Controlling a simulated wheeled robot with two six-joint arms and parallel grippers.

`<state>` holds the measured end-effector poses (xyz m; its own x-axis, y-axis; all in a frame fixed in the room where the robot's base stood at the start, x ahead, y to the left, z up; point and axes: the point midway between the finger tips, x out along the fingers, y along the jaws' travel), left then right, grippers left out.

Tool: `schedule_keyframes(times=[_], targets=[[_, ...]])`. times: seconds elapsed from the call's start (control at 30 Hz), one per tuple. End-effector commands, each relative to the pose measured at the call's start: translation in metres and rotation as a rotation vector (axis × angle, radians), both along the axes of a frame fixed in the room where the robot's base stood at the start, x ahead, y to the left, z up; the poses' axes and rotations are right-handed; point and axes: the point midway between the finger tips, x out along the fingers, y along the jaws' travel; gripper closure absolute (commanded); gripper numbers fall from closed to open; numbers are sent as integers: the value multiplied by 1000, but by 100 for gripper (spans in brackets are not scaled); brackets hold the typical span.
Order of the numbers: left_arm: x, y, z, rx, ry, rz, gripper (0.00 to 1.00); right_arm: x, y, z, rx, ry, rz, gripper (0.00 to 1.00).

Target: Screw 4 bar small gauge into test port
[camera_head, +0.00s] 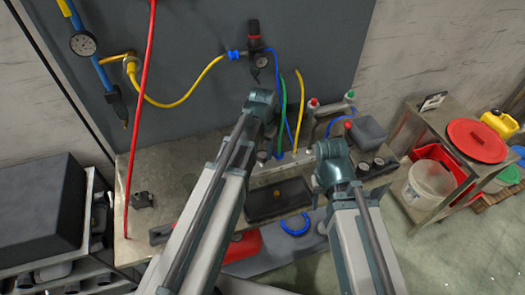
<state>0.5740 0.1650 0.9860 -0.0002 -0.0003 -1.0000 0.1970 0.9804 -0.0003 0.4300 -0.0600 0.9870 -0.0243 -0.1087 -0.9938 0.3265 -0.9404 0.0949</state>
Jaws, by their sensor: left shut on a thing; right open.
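My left gripper (268,130) is above the back of the bench, by the hanging hoses. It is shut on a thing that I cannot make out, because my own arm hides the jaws. My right gripper (335,162) is open over the bench, right of the left one; its fingertips are not clear. Small round dark gauges (378,161) lie on the bench just right of it. Their scales are too small to read, so I cannot tell which is 4 bar. A pale metal block (290,160) runs along the back of the bench; I cannot make out the test port.
A regulator with a gauge (262,61) hangs on the grey panel with yellow, blue and green hoses. A red pole (139,110) stands at left. A black tray (268,203) lies on the bench. A shelf (408,124) with a red lid and bucket stands right.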

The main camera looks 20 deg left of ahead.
Motion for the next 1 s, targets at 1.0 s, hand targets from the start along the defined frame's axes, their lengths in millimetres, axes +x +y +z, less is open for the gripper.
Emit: schedule_keyframes(times=[1.0], targets=[[0, 1, -1, 2, 1, -1383, 100, 0, 0, -1, 0, 0, 0, 48]])
